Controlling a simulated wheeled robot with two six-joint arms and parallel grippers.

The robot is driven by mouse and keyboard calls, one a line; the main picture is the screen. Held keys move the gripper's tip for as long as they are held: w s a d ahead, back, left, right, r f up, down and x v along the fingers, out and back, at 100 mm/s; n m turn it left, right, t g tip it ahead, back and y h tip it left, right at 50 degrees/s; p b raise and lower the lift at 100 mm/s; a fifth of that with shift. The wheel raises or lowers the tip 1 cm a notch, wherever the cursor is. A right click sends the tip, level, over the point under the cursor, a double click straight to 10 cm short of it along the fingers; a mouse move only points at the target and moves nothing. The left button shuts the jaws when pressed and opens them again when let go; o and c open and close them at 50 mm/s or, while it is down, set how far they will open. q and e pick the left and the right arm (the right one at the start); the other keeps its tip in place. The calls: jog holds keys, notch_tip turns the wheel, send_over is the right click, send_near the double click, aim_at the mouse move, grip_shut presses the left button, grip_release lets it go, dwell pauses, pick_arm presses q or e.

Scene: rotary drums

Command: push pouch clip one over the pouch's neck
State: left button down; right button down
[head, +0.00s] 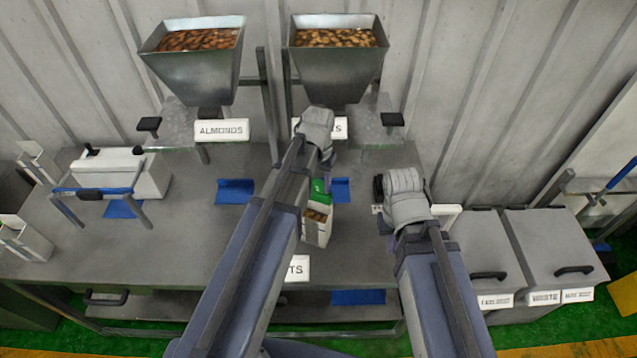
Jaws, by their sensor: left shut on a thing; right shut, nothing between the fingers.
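The pouch (316,226) stands upright on the table near the middle, pale with brown nuts showing in its front and green (318,192) at its top. My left gripper (327,172) is right above and behind the pouch's top, pointing down, and is shut. My own wrist and forearm hide most of its fingers and what they hold; pouch clip one cannot be made out clearly. Whether the clip touches the neck cannot be told. My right gripper (386,230) is shut and empty, low to the right of the pouch, mostly hidden by its wrist.
Two hoppers of nuts (192,80) (337,75) stand at the back. A white machine with a blue-edged bar (125,175) is on the left. Blue pieces (235,190) (341,189) lie behind the pouch. Lidded grey bins (482,250) stand right. The table's left-middle is clear.

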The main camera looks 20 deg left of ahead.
pick_arm(q)
jog(key=shift+f, duration=0.3)
jog(key=shift+c, duration=1.3)
grip_release()
jog(key=shift+r, duration=0.1)
notch_tip(320, 180, up, 8)
jog(key=p, duration=0.7)
jog(key=shift+p, duration=0.35)
jog(key=shift+f, duration=0.2)
